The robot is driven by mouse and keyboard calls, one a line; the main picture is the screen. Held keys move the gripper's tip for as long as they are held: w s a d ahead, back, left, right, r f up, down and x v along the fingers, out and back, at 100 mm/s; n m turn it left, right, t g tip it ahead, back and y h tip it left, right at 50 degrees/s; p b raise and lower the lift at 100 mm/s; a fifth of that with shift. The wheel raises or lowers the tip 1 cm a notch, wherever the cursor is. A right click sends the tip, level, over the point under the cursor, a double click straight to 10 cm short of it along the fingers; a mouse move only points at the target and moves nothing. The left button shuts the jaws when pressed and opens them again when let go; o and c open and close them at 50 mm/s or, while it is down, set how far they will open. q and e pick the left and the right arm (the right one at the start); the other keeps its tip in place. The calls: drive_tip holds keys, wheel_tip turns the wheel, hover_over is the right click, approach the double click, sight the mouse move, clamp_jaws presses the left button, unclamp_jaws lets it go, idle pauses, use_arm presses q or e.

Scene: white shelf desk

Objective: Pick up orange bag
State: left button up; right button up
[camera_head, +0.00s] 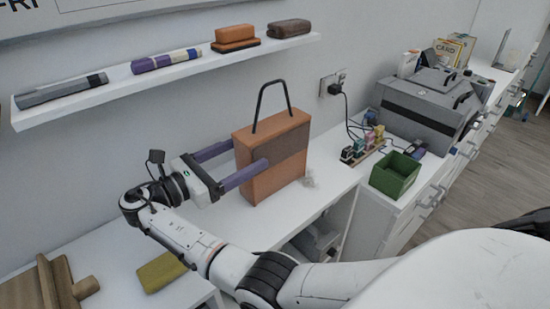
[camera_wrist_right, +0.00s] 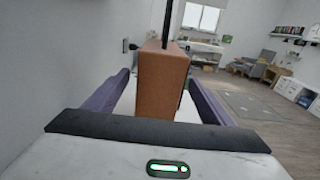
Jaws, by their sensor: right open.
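The orange bag (camera_head: 275,165) stands upright on the white desk, with a dark handle looped above it and a brown panel on its front. My right gripper (camera_head: 240,163) is open, with its purple fingers on either side of the bag's left end. In the right wrist view the bag (camera_wrist_right: 162,82) stands between the two spread fingers (camera_wrist_right: 150,95). Gaps show beside both fingers there, so the bag does not look clamped. My left gripper is not in view.
A wall shelf (camera_head: 110,90) with markers and erasers runs above the arm. A green box (camera_head: 395,175), small coloured bottles and a grey case (camera_head: 425,105) stand to the right. A yellow cloth (camera_head: 160,272) and brown wooden pieces lie at the lower left. A plugged socket (camera_head: 332,84) is on the wall.

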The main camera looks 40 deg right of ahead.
drive_tip(key=d+f, duration=0.5)
drive_tip(key=d, duration=0.2)
drive_tip(key=shift+d+p, duration=0.3)
drive_tip(key=shift+p, duration=0.05)
drive_tip(key=shift+r, duration=0.1)
drive_tip(key=c, duration=1.5)
